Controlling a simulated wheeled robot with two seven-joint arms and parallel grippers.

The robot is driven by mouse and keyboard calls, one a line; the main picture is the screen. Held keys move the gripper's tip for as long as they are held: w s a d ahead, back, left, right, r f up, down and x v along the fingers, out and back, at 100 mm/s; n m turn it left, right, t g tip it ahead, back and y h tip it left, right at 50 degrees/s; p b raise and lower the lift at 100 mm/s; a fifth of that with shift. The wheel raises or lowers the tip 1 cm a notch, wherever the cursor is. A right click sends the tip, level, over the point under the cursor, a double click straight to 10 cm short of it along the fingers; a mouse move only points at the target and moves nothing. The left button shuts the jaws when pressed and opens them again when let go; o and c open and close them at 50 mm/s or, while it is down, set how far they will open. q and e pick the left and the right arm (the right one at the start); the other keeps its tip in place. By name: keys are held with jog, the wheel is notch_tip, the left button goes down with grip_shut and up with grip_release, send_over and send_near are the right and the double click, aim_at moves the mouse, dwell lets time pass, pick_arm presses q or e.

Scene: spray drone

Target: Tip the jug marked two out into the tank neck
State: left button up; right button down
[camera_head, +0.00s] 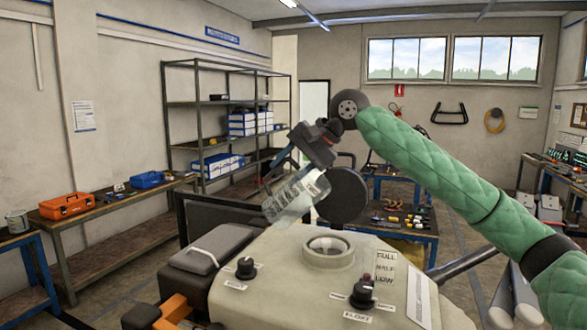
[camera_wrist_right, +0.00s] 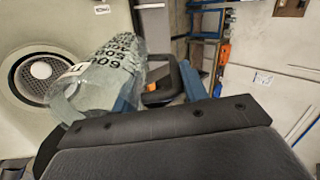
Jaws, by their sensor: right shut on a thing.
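The clear jug (camera_head: 297,196) with dark scale marks is held tilted, well over on its side, just above and left of the tank neck (camera_head: 328,251). My right gripper (camera_head: 283,172) is shut on the jug. The jug (camera_wrist_right: 110,72) also shows in the right wrist view, with printed numbers and part of a white label; I cannot read its mark. There the neck (camera_wrist_right: 42,70) is an open round ring with a white round piece inside, close beside the jug. I cannot make out any liquid or stream. My left gripper is not in view.
The pale tank body (camera_head: 285,285) has black knobs (camera_head: 362,294) and level labels (camera_head: 386,268). A dark box (camera_head: 205,250) sits left of it. Behind stand a workbench (camera_head: 400,222), shelving (camera_head: 225,105) and a left bench with an orange toolbox (camera_head: 66,205).

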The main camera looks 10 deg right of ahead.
aim_at(286, 182)
jog(key=shift+w+a+r+g+h, duration=0.15)
jog(key=shift+a+g+h, duration=0.15)
jog(key=shift+h, duration=0.25)
jog(key=shift+w+a+r+g+h, duration=0.1)
jog(key=shift+a+g+h, duration=0.15)
jog(key=shift+h, duration=0.3)
notch_tip(286, 182, down, 4)
jog(key=g+h, duration=0.1)
jog(key=h, duration=0.1)
jog(key=g+h, duration=0.1)
jog(key=h, duration=0.2)
jog(key=shift+d+r+g, duration=0.1)
jog(key=shift+r+g, duration=0.1)
jog(key=shift+g, duration=0.05)
jog(key=shift+s+d+f+h, duration=0.1)
jog(key=shift+f+h, duration=0.1)
jog(key=shift+h, duration=0.2)
